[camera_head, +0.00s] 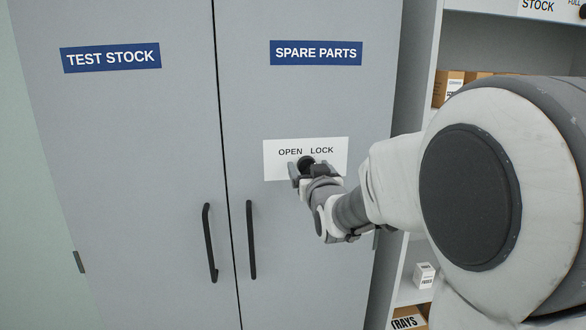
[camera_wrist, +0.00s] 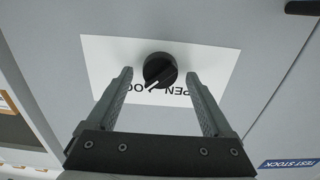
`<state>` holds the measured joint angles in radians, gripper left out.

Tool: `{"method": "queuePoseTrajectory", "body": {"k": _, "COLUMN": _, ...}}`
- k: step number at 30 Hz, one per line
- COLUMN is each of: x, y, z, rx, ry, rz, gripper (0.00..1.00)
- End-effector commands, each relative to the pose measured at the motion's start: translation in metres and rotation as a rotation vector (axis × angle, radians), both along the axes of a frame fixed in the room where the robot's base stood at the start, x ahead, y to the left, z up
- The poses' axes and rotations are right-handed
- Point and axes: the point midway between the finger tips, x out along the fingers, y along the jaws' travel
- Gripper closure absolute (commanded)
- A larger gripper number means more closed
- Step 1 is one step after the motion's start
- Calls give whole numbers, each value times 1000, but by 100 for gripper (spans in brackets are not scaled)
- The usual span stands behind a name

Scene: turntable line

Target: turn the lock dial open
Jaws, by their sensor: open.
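The lock dial (camera_head: 306,162) is a round black knob on a white plate (camera_head: 336,172) marked OPEN and LOCK, on the right cabinet door. It also shows in the wrist view (camera_wrist: 160,69), where the lettering is upside down. Its white pointer mark slants down-left there, toward the LOCK side. My gripper (camera_head: 307,171) is at the plate in front of the dial. In the wrist view my gripper (camera_wrist: 157,77) is open, with one finger on each side of the dial and a gap showing on both sides. In the head view the fingers partly hide the dial.
The right door (camera_head: 300,110) is labelled SPARE PARTS and the left door (camera_head: 110,130) TEST STOCK; both are shut. Black vertical handles (camera_head: 251,240) stand out below the plate. An open shelf (camera_head: 420,292) with boxes (camera_head: 424,275) is at right.

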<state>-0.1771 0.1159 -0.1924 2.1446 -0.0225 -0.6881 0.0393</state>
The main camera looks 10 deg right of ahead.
Motion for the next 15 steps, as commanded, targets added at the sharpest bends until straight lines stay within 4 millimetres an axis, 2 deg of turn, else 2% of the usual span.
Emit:
{"method": "queuePoseTrajectory", "body": {"k": 1, "x": 0, "y": 0, "z": 0, "rx": 0, "ry": 0, "rz": 0, "gripper": 18}}
{"method": "queuePoseTrajectory", "body": {"k": 2, "x": 0, "y": 0, "z": 0, "rx": 0, "ry": 0, "rz": 0, "gripper": 24}}
{"method": "queuePoseTrajectory", "body": {"k": 12, "x": 0, "y": 0, "z": 0, "rx": 0, "ry": 0, "rz": 0, "gripper": 85}}
{"method": "queuePoseTrajectory", "body": {"k": 15, "x": 0, "y": 0, "z": 0, "rx": 0, "ry": 0, "rz": 0, "gripper": 100}}
